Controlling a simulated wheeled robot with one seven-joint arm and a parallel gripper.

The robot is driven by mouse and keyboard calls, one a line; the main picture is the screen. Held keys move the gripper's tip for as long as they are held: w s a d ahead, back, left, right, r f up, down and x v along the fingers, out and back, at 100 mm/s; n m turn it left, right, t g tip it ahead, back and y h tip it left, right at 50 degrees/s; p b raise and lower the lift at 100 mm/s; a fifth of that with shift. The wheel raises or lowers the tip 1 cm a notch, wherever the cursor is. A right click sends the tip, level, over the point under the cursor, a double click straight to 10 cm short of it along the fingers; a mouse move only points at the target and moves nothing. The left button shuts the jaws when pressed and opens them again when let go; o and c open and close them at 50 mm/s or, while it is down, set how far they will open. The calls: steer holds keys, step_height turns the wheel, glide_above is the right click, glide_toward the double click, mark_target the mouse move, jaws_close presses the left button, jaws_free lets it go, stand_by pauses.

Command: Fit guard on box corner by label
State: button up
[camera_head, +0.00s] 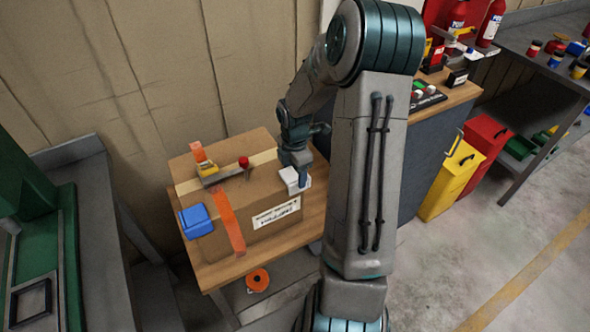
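A brown cardboard box (259,178) stands on a small wooden table, with a white printed label (276,214) on its front side towards the right. A white corner guard (291,179) is at the box's top corner near the label. My gripper (301,177) points down there and appears shut on this guard; the fingers are small and partly hidden. I cannot tell whether the guard is seated on the corner or just above it. A blue corner guard (195,221) is at the box's front left corner.
Orange strap (229,222) crosses the box, and a yellow-handled tape tool (208,171) and a red-knobbed item (244,162) lie on top. An orange roll (258,280) is on the shelf below. A dark cabinet (436,140) stands right, a green-grey machine left.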

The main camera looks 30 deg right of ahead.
mark_target(294, 174)
steer(key=o, duration=0.4)
steer(key=shift+c, duration=0.2)
step_height(294, 174, up, 12)
steer(key=s+a+r+m+t, duration=0.1)
steer(key=s+a+r+m, duration=0.3)
steer(key=s+a+m, duration=0.3)
steer(key=s+a+r+m+t, duration=0.2)
steer(key=s+a+r+m, duration=0.2)
steer(key=s+a+m, duration=0.3)
steer(key=shift+s+m, duration=2.2)
steer(key=shift+s, duration=0.45)
